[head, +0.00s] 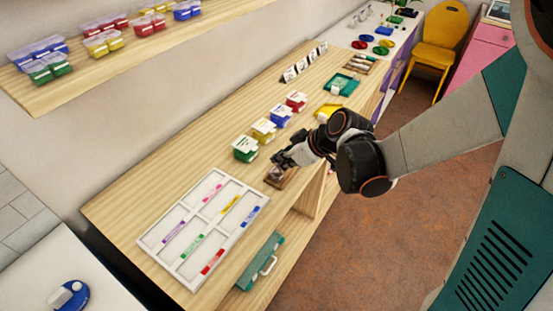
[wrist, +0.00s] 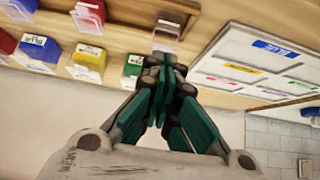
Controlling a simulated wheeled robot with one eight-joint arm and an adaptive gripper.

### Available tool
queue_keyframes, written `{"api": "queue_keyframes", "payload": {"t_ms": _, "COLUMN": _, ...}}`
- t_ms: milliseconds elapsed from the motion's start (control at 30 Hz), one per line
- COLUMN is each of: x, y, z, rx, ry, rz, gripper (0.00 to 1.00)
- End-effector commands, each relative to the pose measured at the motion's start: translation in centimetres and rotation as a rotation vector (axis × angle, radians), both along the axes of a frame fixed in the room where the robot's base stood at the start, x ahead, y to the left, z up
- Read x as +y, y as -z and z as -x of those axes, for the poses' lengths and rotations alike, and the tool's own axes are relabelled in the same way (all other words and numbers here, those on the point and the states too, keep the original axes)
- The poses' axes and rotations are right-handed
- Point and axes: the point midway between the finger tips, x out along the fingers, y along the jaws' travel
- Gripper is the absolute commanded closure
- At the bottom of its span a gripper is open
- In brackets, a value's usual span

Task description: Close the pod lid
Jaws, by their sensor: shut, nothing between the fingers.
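A small brown wooden holder (head: 277,182) with a clear piece sits near the table's front edge in the head view, beside the white sorting tray. In the wrist view a clear, pale piece (wrist: 166,34), seemingly the pod or its lid, stands just beyond my fingertips. My gripper (head: 283,161) is shut and empty, right over or beside the holder. Its green fingers meet in the wrist view (wrist: 164,66), close to the clear piece. I cannot tell whether they touch it, nor how far the lid is open; my gripper partly hides it in the head view.
Green (head: 245,149), yellow (head: 264,130), blue (head: 281,116) and red (head: 297,101) boxes stand in a row behind my gripper. The white compartment tray (head: 160,232) with coloured labels lies at the near left. A teal tray (head: 341,85) lies farther along the table.

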Motion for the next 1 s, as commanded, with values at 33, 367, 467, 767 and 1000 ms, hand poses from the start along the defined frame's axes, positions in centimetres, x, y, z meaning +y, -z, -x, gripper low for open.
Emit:
{"api": "queue_keyframes", "payload": {"t_ms": 33, "x": -0.3, "y": 0.4, "z": 0.2, "rx": 0.0, "ry": 0.001, "rz": 0.0, "gripper": 1.0}}
{"api": "queue_keyframes", "payload": {"t_ms": 367, "x": -1.6, "y": 1.9, "z": 1.2, "rx": 0.0, "ry": 0.002, "rz": 0.001, "gripper": 1.0}}
{"api": "queue_keyframes", "payload": {"t_ms": 467, "x": -1.9, "y": 2.4, "z": 1.5, "rx": 0.0, "ry": 0.001, "rz": 0.001, "gripper": 1.0}}
{"api": "queue_keyframes", "payload": {"t_ms": 767, "x": -2.5, "y": 3.6, "z": 1.9, "rx": 0.0, "ry": 0.001, "rz": 0.001, "gripper": 1.0}}
{"api": "queue_keyframes", "payload": {"t_ms": 1000, "x": -2.6, "y": 4.1, "z": 2.0, "rx": 0.0, "ry": 0.001, "rz": 0.001, "gripper": 1.0}}
